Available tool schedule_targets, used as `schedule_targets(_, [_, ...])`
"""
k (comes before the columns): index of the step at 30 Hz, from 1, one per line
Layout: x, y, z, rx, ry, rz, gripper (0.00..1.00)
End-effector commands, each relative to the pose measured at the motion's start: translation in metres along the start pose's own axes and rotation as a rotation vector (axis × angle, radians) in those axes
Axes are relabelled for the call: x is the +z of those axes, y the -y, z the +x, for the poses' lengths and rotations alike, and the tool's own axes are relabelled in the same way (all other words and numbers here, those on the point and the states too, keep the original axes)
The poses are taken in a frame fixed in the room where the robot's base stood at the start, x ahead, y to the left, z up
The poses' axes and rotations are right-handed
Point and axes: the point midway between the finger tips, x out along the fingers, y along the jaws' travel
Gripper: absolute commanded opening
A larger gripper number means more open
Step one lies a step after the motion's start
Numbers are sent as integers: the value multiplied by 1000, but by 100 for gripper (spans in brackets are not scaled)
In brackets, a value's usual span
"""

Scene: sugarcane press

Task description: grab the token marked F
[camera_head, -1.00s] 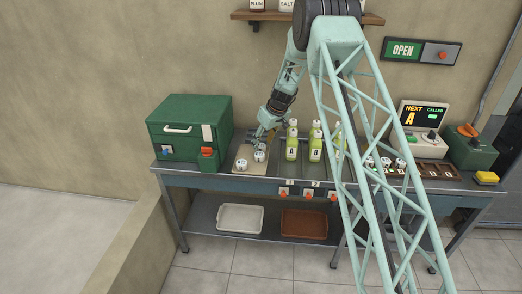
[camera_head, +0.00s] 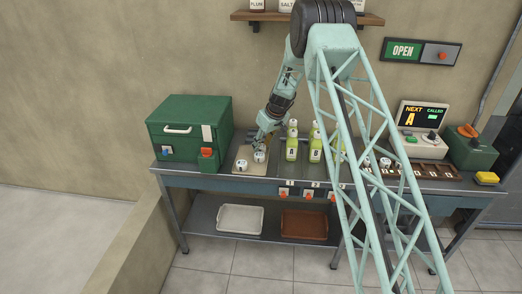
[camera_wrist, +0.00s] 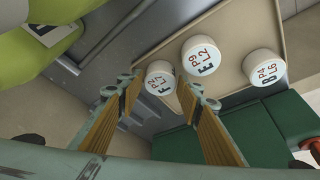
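The token marked F (camera_wrist: 159,82) is a white round piece with "F" and "L7" in the wrist view. It shows between the fingers of my gripper (camera_wrist: 160,90), which is open. I cannot tell whether a finger touches it. The token marked E (camera_wrist: 201,55) stands close by to the right, and the token marked B (camera_wrist: 264,68) is farther right. The tokens are on a beige tray (camera_wrist: 240,22). In the head view my gripper (camera_head: 257,141) is over the tray's back part, and the token letters are too small to read.
A green box (camera_head: 190,122) stands left of the tray. Green bottles (camera_head: 291,148) marked A and B stand just to its right. Farther right are a brown rack (camera_head: 430,171) and a screen (camera_head: 423,115) reading "NEXT A". My arm's lattice hides part of the table.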

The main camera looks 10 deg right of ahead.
Motion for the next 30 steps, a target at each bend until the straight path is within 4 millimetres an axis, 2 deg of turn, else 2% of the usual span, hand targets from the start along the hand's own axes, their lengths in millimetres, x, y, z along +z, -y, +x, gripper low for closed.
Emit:
schedule_targets(5, [0,0,0,0,0,0,19])
schedule_targets(17, [-1,0,-2,0,0,0,19])
schedule_targets(30, [-13,0,-28,0,-2,0,19])
